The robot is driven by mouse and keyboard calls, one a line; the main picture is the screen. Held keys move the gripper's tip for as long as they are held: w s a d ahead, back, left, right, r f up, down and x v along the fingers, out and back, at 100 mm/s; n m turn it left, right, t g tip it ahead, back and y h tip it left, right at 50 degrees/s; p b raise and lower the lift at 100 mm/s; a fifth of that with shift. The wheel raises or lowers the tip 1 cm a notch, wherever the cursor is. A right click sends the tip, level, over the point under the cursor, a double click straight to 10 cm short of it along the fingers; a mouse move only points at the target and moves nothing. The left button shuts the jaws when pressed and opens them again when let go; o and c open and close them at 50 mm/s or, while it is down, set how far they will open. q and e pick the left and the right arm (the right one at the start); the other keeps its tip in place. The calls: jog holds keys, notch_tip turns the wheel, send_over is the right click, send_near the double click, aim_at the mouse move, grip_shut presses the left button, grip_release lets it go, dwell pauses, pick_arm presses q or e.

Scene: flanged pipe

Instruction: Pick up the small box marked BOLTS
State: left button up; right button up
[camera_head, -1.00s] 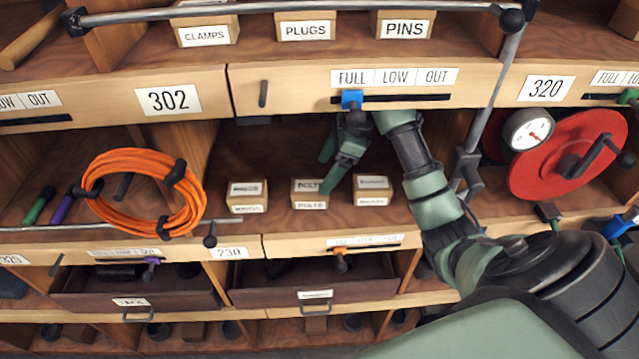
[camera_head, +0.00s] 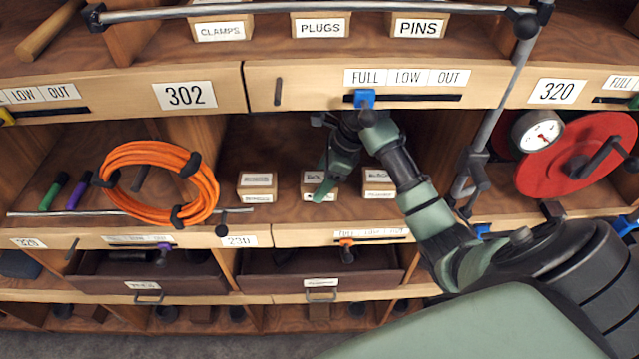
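The small box marked BOLTS (camera_head: 309,188) sits on the shelf of the middle compartment, between two similar boxes. Its label is partly covered, so only the first letters read. My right gripper (camera_head: 324,176) reaches down to it from above. One green finger lies across the front of the box. The other finger is partly hidden behind, so I cannot tell whether they are closed on it. The box looks still on the shelf. My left gripper is not in view.
A small box (camera_head: 257,187) stands left of it and another (camera_head: 379,184) right. A drawer front with a blue slider (camera_head: 364,98) hangs above. An orange hose coil (camera_head: 157,184) and a red reel (camera_head: 570,165) flank the compartment.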

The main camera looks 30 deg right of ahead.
jog(key=c, duration=1)
grip_shut()
jog(key=shift+w+r, duration=0.1)
